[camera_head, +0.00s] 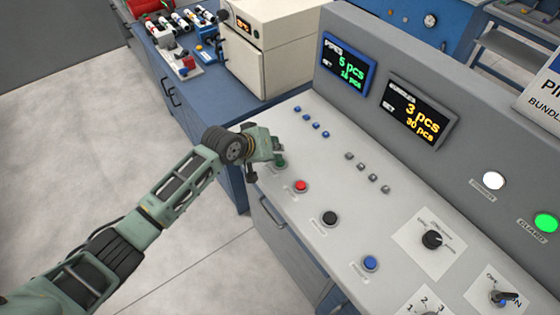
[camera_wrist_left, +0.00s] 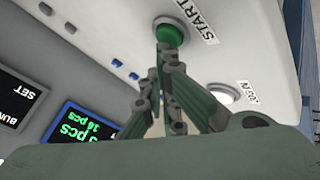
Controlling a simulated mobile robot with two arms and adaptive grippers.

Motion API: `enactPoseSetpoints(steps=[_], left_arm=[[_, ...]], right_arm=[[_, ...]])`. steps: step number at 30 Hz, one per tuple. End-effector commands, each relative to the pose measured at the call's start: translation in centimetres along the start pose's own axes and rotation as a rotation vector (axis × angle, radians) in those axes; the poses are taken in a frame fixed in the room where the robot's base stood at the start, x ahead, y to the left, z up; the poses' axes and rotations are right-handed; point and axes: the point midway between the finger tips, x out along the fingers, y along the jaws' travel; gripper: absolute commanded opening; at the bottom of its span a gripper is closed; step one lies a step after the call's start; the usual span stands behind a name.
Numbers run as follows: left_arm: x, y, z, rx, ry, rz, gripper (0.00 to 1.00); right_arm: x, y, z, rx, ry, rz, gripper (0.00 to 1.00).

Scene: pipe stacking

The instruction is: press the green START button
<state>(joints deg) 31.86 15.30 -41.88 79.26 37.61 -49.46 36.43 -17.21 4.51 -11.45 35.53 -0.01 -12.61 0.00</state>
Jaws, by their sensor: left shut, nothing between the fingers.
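The green START button (camera_wrist_left: 171,34) sits on the light grey console (camera_head: 330,178), with a START label beside it in the left wrist view. My left gripper (camera_wrist_left: 165,52) is shut and empty. Its fingertips are right at the near rim of the button; I cannot tell whether they touch it. In the head view my left gripper (camera_head: 279,155) is at the console's left end, and it hides most of the green button (camera_head: 281,165). My right gripper is not in view.
A red button (camera_head: 301,186), a black button (camera_head: 330,218) and a blue button (camera_head: 370,263) run along the console's front. Small blue and grey buttons lie behind. Two displays (camera_head: 348,66) (camera_head: 417,108) stand on the back panel.

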Motion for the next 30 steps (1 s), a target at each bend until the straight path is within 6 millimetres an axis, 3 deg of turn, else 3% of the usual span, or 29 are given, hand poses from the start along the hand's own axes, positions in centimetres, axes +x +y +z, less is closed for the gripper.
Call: enactPoseSetpoints(steps=[30], left_arm=[[0.61, -0.47, 0.48, 0.001, -0.001, -0.001, 0.0]], right_arm=[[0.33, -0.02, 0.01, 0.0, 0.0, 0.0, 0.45]])
